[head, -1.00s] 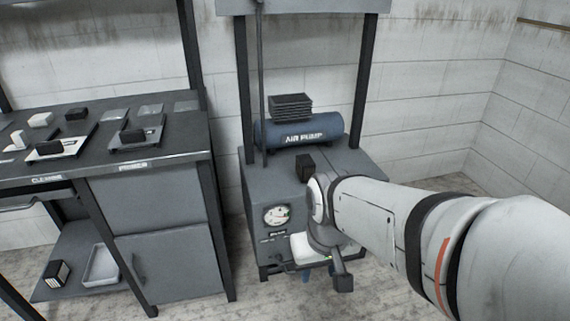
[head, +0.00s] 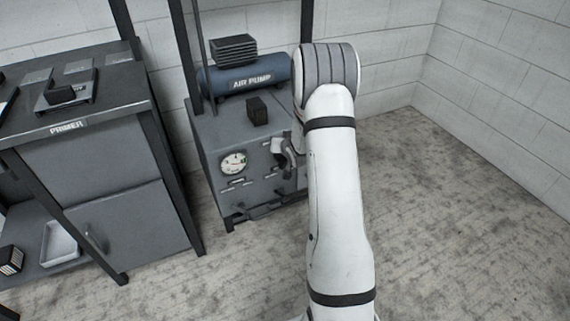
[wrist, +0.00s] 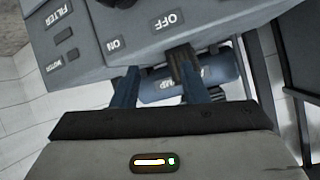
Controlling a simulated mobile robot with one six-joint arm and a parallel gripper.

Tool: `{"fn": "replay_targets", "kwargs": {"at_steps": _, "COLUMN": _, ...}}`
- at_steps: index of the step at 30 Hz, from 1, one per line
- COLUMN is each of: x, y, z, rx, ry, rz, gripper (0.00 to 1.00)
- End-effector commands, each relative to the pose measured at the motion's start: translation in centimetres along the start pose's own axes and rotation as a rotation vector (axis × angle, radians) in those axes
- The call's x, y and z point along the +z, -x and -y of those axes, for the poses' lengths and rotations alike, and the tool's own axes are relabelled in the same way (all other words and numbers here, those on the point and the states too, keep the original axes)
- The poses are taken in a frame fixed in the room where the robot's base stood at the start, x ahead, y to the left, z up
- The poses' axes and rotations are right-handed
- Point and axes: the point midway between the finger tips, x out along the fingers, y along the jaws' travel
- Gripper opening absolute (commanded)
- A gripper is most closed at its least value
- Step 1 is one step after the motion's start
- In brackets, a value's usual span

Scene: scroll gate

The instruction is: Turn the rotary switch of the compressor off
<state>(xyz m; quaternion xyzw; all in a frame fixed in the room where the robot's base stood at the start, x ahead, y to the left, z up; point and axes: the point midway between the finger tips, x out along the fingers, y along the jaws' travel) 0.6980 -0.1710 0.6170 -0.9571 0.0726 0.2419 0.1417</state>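The compressor is a grey cabinet (head: 212,140) with a blue air pump tank (head: 245,77) on top. In the wrist view its front panel (wrist: 190,35) appears upside down, with ON and OFF labels. A dark round knob (wrist: 123,3), which looks like the rotary switch, is cut off by the top edge between the labels. My gripper (wrist: 170,65) is open, its two blue fingers apart near the panel edge, with nothing seen held. The tank (wrist: 190,85) shows behind them. In the head view my gripper (head: 288,158) is at the cabinet's front right, and the switch cannot be made out.
A black box (head: 257,111) stands on the cabinet top. A round gauge (head: 233,163) is on its front. A workbench (head: 80,120) stands to the left, with a pale tray (head: 60,243) on its lower shelf. Open floor (head: 450,220) lies to the right.

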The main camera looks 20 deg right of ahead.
Motion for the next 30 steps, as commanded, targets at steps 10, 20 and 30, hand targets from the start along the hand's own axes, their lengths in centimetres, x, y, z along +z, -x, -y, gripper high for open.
{"fn": "replay_targets", "kwargs": {"at_steps": 10, "x": 9.4, "y": -7.2, "z": -7.1, "rx": -0.211, "ry": -0.204, "rz": -0.284, "gripper": 0.4}}
{"fn": "replay_targets", "kwargs": {"at_steps": 20, "x": 13.6, "y": -7.6, "z": -9.2, "rx": -0.319, "ry": -0.3, "rz": -0.406, "gripper": 0.4}}
{"fn": "replay_targets", "kwargs": {"at_steps": 30, "x": 11.7, "y": -11.7, "z": -8.0, "rx": -0.324, "ry": -0.3, "rz": -0.41, "gripper": 0.4}}
